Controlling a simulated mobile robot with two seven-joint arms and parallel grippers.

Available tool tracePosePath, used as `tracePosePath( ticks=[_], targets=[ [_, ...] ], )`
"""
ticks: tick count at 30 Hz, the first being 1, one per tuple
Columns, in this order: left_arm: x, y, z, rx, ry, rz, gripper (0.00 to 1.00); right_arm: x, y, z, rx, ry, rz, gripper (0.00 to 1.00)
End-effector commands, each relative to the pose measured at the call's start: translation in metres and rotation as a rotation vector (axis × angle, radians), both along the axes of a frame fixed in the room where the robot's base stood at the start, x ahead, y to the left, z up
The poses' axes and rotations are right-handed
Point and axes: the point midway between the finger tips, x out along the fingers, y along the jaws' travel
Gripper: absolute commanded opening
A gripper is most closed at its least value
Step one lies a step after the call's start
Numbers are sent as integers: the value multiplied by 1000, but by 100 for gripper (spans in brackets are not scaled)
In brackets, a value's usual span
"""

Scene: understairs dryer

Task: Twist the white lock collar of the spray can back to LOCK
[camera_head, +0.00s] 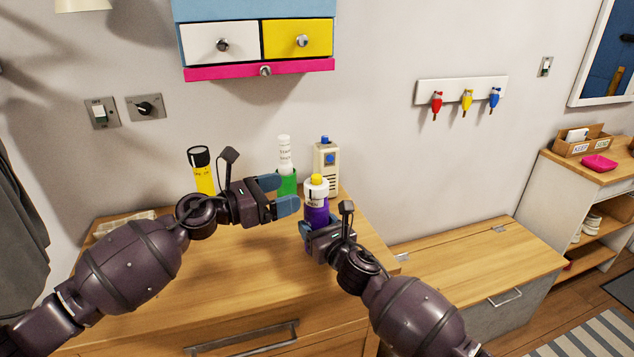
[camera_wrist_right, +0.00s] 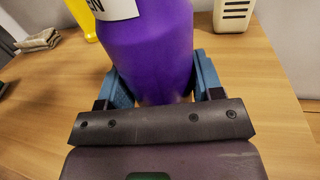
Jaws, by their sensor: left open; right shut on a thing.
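The spray can is purple (camera_head: 316,213), with a white collar (camera_head: 315,191) and a yellow top (camera_head: 316,179). It stands upright at the dresser's right side. My right gripper (camera_head: 317,229) is shut on its lower body; the right wrist view shows blue fingers on both sides of the purple body (camera_wrist_right: 148,55). The collar is out of that view. Any lock marking on the collar is too small to read. My left gripper (camera_head: 288,193) is open and empty, just left of the can near collar height, its fingers pointing right and apart from the collar.
The wooden top (camera_head: 225,285) is clear in front.

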Motion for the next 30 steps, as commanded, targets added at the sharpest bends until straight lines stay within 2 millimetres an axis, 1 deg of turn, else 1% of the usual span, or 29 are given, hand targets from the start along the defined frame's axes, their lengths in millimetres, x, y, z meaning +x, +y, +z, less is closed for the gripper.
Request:
tracePosePath(
  ticks=[1,6,13,19,28,30],
  targets=[
    [5,-10,1,-2,0,-2,84,0,0,0,0,0,0,28],
    [19,-36,0,-1,0,-1,84,0,0,0,0,0,-1,28],
    [34,-63,0,-1,3,-1,84,0,0,0,0,0,-1,28],
    [40,-74,0,0,1,-1,84,0,0,0,0,1,-1,28],
    [41,-75,0,0,1,-1,84,0,0,0,0,1,-1,28],
    [41,-75,0,0,1,-1,73,0,0,0,0,1,-1,28]
  ],
)
